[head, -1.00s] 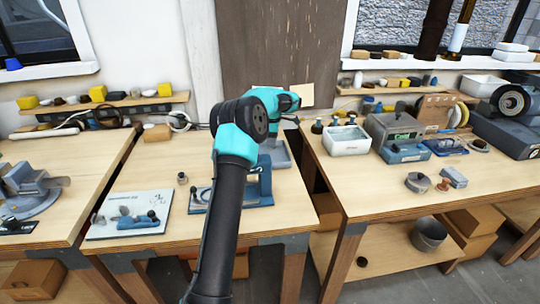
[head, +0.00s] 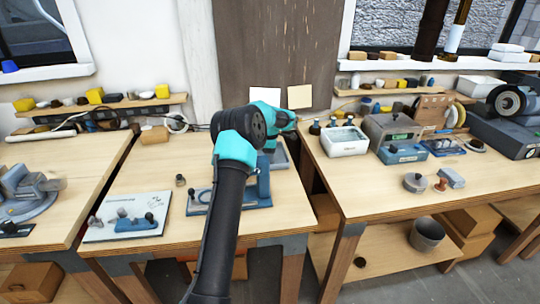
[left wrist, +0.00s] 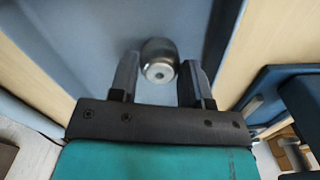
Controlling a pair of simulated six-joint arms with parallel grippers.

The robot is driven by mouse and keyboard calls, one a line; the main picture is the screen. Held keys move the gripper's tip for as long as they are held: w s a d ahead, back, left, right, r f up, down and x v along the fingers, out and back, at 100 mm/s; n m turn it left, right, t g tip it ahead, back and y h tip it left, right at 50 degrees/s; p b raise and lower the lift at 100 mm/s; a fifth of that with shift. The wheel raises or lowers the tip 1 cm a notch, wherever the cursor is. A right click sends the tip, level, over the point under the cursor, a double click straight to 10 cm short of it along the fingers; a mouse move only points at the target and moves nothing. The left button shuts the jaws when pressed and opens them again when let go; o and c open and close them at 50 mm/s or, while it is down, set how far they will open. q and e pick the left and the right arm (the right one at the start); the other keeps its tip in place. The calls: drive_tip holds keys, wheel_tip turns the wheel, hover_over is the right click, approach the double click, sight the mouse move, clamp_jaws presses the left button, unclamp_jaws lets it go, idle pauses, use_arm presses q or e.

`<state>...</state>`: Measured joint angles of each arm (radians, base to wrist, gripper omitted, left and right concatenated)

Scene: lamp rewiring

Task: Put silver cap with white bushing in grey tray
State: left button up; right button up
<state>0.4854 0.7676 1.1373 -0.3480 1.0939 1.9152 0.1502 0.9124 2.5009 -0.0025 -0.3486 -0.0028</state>
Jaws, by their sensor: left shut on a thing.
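My left gripper (left wrist: 159,80) is shut on the silver cap (left wrist: 159,52), a rounded metal piece held between the fingertips. A pale ring with a small dark centre, apparently the white bushing (left wrist: 159,71), shows on its near face. Behind the cap, the blue-grey surface of the grey tray (left wrist: 85,25) fills much of the left wrist view. I cannot tell whether the cap touches it. In the head view the tray (head: 281,159) shows partly at the back of the middle bench; my arm hides the rest, and the fingers and cap are hidden. My right gripper is out of view.
A blue fixture (head: 262,187) stands on the middle bench, partly behind my arm. A small metal part (head: 180,180) and a white board (head: 103,232) with parts lie to its left. A gap separates this bench from the right bench, which holds a white bin (head: 344,146).

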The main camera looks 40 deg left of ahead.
use_arm(q)
drive_tip(key=shift+f, duration=0.1)
drive_tip(key=o, duration=1.1)
drive_tip(key=shift+c, duration=0.2)
wheel_tip(320, 180, up, 12)
idle(0.4)
